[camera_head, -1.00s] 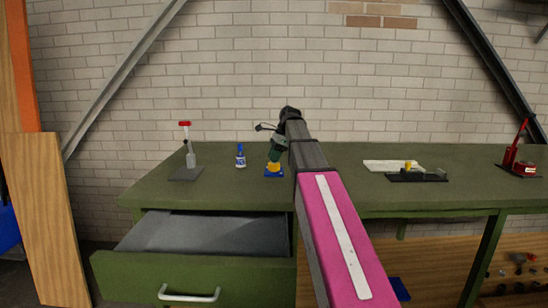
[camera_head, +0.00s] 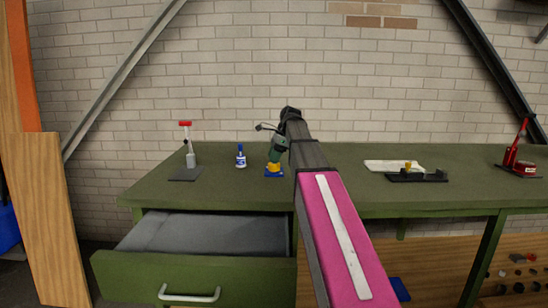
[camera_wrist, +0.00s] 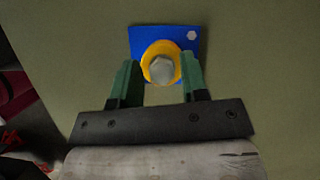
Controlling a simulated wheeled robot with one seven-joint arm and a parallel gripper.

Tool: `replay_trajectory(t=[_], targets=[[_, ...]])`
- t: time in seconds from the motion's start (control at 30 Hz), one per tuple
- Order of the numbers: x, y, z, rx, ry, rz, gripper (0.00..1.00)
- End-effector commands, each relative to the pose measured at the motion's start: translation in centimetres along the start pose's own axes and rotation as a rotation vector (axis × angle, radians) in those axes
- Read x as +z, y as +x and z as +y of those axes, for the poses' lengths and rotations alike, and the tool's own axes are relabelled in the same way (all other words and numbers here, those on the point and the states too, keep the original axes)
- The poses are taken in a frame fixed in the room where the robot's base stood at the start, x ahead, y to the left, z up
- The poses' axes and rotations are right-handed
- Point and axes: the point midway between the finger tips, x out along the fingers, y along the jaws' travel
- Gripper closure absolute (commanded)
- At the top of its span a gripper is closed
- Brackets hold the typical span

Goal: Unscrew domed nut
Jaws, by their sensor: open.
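The domed nut (camera_wrist: 161,70) is grey and rounded. It sits in the middle of a yellow round part (camera_wrist: 161,49) on a blue base plate (camera_wrist: 192,49). In the head view, the yellow part (camera_head: 274,168) and blue base (camera_head: 274,175) stand on the green bench, left of the middle; the nut is hidden there. My gripper (camera_wrist: 158,75) has its green fingers open, one at each side of the nut and yellow part. I cannot tell whether they touch. In the head view, my gripper (camera_head: 276,158) is just above the yellow part.
The green bench (camera_head: 210,192) has free room around the base. A small blue-and-white bottle (camera_head: 241,158) and a red-topped tool on a dark plate (camera_head: 187,160) stand to the left. A black fixture (camera_head: 417,176) and a red device (camera_head: 518,160) stand to the right. A drawer (camera_head: 195,277) is open below.

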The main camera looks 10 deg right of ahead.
Motion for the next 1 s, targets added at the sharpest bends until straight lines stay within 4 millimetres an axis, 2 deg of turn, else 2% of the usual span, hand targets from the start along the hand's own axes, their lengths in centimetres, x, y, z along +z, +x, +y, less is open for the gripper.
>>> replay_trajectory(t=[0.2, 0.6, 1.0], targets=[[0.01, 0.01, 0.12, -0.077, 0.186, 0.000, 0.59], [0.00, 0.01, 0.08, -0.099, 0.238, 0.001, 0.59], [-0.03, 0.00, 0.08, -0.251, 0.604, 0.001, 0.59]])
